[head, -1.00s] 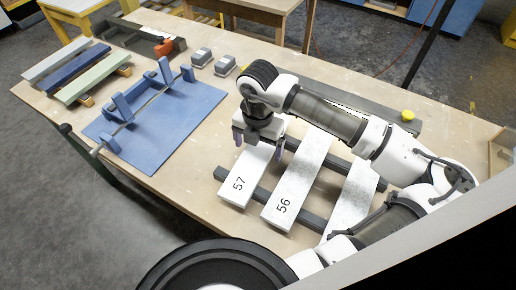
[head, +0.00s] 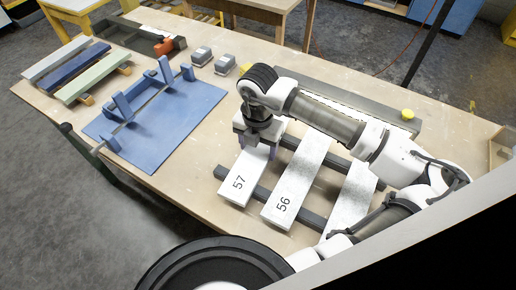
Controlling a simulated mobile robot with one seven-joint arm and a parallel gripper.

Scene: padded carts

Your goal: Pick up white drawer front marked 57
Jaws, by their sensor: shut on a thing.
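The white drawer front marked 57 (head: 241,183) lies across two dark rails (head: 316,216) on the table, leftmost of the white boards. My gripper (head: 259,147) points down over its far half, with a finger at each long side, and is shut on it. The far end of the board is partly hidden by my gripper and arm. The board looks level, and I cannot tell whether it is clear of the rails.
The board marked 56 (head: 292,188) lies just to the right, with another white board (head: 352,196) beyond it. A blue fixture (head: 160,135) stands to the left. Coloured boards (head: 72,68) lie at the far left. Two small grey blocks (head: 201,56) sit behind.

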